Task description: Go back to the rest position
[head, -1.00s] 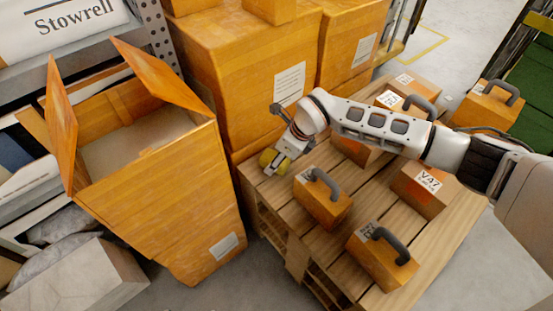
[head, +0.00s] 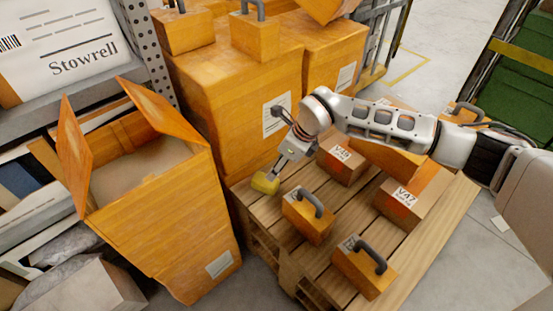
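My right arm comes in from the right and reaches across the wooden pallet (head: 405,285). My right gripper (head: 265,183) has yellow fingertips and hangs near the pallet's left corner. I see nothing held in it, but the fingers overlap in this view, so their opening is unclear. It is left of an orange box with a dark handle (head: 307,215) and apart from it. My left gripper is not in view.
A tall open carton (head: 165,240) stands left of the pallet. Large orange cartons (head: 235,85) stand behind, with handled boxes on top. The pallet also bears a front handled box (head: 363,266), a V48 box (head: 342,160) and a V47 box (head: 408,197).

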